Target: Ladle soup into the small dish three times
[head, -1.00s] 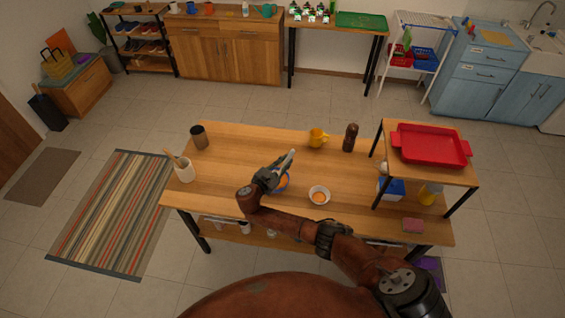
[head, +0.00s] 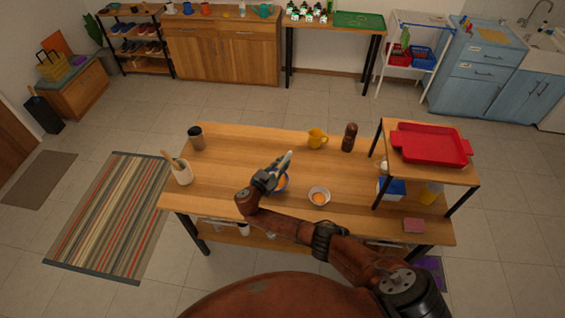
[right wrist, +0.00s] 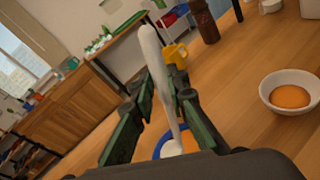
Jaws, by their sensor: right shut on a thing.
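My right gripper (head: 268,180) is shut on the pale grey handle of a ladle (head: 287,160). In the right wrist view the handle (right wrist: 152,52) rises tilted between the fingers (right wrist: 163,90). Below them, the ladle's pale lower end is over or in a blue-rimmed bowl (head: 286,183) of orange soup, which is partly hidden by the gripper. The small white dish (head: 311,193) stands apart to the right of the bowl. It holds orange soup (right wrist: 290,96). My left gripper is not in view.
A yellow mug (head: 317,138) and a brown pepper mill (head: 349,138) stand at the table's back. A utensil crock (head: 182,175) and a dark cup (head: 196,138) are at the left. A raised shelf with a red tray (head: 430,133) occupies the right. The table's middle-left is clear.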

